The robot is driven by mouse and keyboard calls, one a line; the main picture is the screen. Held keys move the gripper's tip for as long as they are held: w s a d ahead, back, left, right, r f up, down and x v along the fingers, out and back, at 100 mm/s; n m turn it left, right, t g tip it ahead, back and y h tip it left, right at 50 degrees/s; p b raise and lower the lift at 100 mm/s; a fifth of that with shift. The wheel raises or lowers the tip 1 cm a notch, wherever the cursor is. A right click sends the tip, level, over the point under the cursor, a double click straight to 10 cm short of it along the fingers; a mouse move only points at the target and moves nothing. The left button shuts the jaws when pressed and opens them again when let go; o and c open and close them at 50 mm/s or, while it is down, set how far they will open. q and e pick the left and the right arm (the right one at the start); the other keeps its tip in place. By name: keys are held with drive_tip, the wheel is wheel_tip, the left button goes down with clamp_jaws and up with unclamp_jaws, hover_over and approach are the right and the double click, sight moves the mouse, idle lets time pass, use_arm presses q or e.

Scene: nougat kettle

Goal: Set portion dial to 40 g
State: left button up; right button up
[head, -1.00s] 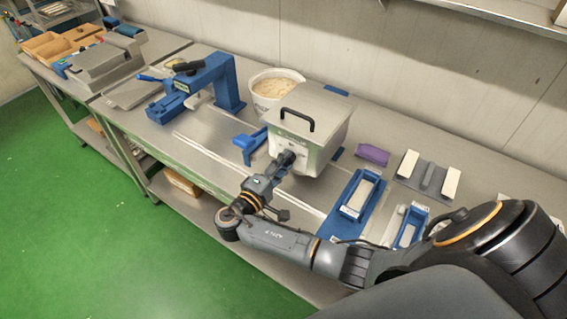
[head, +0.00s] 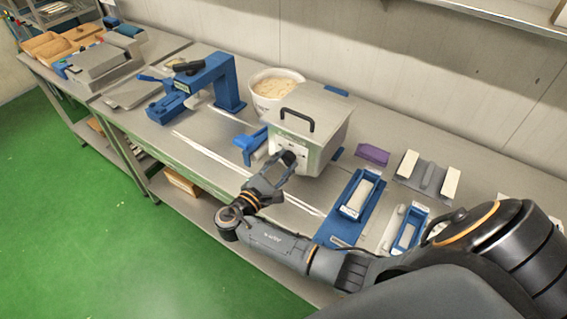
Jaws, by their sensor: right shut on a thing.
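The metal machine (head: 318,143) with a black lid handle stands on the steel table. Its front panel (head: 290,147) faces me, with small markings too fine to read. My right gripper (head: 288,158) is at this front panel, with its fingers shut at the portion dial. The dial itself is hidden by the fingers, so its setting cannot be read. My left gripper is out of the picture.
A white tub of pale grains (head: 275,88) stands behind the machine. A blue press (head: 220,80) is to the left. Blue trays (head: 355,200), a purple block (head: 373,154) and a grey holder with white bars (head: 428,178) lie to the right. The table's front edge runs below my arm.

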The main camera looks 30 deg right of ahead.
drive_tip(key=shift+n, duration=0.6)
drive_tip(key=o, duration=1.1)
drive_tip(key=shift+o, duration=0.2)
drive_tip(key=v, duration=1.2)
drive_tip(key=shift+f, duration=0.1)
